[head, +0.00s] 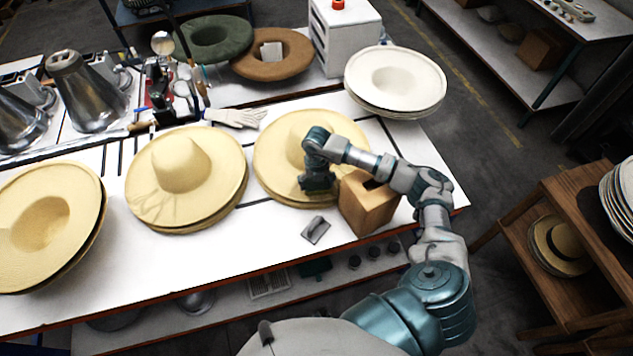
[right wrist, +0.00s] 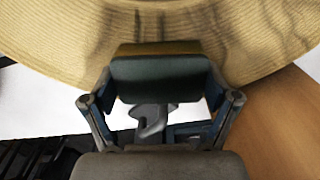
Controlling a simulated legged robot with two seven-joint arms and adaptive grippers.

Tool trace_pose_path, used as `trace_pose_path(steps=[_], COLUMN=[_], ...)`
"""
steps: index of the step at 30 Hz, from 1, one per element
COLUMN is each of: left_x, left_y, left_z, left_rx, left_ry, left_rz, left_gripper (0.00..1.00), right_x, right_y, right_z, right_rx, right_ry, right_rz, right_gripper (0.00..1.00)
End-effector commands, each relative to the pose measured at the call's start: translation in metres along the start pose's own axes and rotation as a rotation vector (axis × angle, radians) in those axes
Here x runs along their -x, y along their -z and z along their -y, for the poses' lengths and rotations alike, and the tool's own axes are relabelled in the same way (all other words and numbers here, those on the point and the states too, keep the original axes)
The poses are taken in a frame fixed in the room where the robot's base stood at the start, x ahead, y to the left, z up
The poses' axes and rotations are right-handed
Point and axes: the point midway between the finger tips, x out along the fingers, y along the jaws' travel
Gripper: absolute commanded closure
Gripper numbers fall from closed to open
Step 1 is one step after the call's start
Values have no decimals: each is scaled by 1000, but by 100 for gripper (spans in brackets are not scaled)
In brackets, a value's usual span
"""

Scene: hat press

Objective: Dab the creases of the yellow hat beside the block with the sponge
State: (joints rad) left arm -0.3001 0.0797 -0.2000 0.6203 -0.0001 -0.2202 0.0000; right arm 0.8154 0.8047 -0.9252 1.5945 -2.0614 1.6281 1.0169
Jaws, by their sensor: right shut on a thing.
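The yellow hat (head: 283,140) beside the wooden block (head: 368,208) lies on the white table, its brim stacked over another. In the right wrist view its brim (right wrist: 60,30) fills the top, with dark crease lines running across it. My right gripper (head: 317,186) is over the hat's near brim, just left of the block. It is shut on the sponge; a thin yellow-brown edge of the sponge (right wrist: 157,48) shows beyond the dark finger in the wrist view. The gripper hides most of it, and I cannot tell whether it touches the brim. My left gripper is not in view.
A small grey handled tool (head: 316,230) lies near the table's front edge. Another yellow hat with creases (head: 190,165) is left of the gripper. A white hat (head: 395,78) lies behind the block. A glove (head: 235,117) and metal vessels (head: 85,90) stand farther back.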

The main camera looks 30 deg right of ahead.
Motion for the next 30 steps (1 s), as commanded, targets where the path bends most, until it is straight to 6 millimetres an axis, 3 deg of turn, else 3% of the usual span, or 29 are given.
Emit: trace_pose_path(steps=[6, 30], left_x=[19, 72], left_y=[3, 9], left_z=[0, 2], left_rx=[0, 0], left_ry=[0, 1], left_rz=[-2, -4], left_gripper=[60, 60], right_x=[28, 109], right_y=[-1, -1], right_z=[0, 0], right_rx=[-1, -2], right_ry=[-2, -5], right_rz=[7, 11], right_gripper=[41, 41])
